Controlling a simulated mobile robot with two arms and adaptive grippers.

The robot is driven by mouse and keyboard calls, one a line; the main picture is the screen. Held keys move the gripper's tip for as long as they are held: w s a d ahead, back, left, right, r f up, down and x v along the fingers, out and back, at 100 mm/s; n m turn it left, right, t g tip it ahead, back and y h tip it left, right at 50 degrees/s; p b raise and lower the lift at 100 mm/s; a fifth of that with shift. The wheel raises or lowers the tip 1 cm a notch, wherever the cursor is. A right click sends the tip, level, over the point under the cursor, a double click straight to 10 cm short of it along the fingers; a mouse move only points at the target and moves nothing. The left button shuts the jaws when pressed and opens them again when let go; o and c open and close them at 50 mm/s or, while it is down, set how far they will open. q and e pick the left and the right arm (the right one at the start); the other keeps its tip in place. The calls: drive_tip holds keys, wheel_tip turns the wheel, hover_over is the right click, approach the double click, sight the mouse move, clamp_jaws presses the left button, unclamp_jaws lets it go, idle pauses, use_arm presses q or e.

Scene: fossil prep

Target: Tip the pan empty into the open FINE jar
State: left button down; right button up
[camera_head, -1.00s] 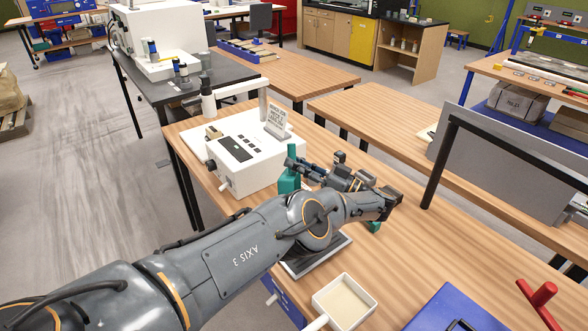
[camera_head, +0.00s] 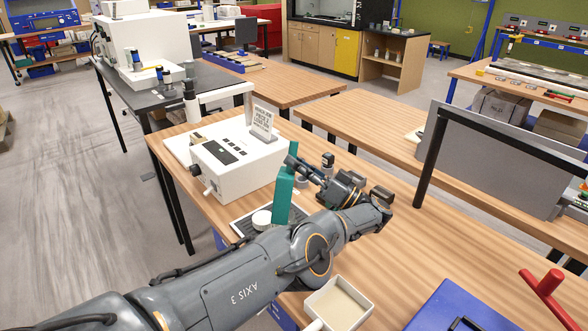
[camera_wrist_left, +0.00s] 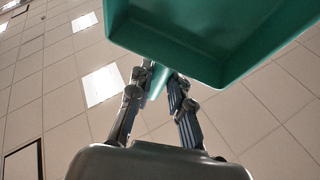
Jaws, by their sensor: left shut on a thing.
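The teal pan (camera_head: 285,183) stands steeply on edge in the head view, above the near side of the bench. My left gripper (camera_head: 298,166) is shut on its handle. In the left wrist view the pan (camera_wrist_left: 200,42) spreads above the gripper fingers (camera_wrist_left: 158,80), with the ceiling behind; no material shows on the visible surfaces. A round white-topped thing (camera_head: 262,219) sits just below and left of the pan; I cannot tell whether it is the FINE jar. No FINE label is readable, and my arm hides part of this area. My right gripper is out of view.
A white box-shaped instrument (camera_head: 238,160) with a sign (camera_head: 262,121) stands behind the pan. A dark tray (camera_head: 243,226) lies beneath the white-topped thing.

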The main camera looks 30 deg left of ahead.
use_arm(q)
drive_tip(key=shift+w+d+f+m+t+y+b, duration=0.25)
drive_tip(key=shift+d+y+b, duration=0.25)
drive_tip(key=shift+b, duration=0.55)
drive_tip(key=shift+w+d+f+m+t+y+b, duration=0.2)
drive_tip(key=shift+d+m+y+b, duration=0.25)
drive_tip(key=shift+b, duration=0.55)
drive_tip(key=shift+w+d+f+m+t+y+b, duration=0.15)
drive_tip(key=shift+w+d+f+m+y+b, duration=0.15)
drive_tip(key=shift+d+b, duration=0.55)
drive_tip(key=shift+s+a+r, duration=0.1)
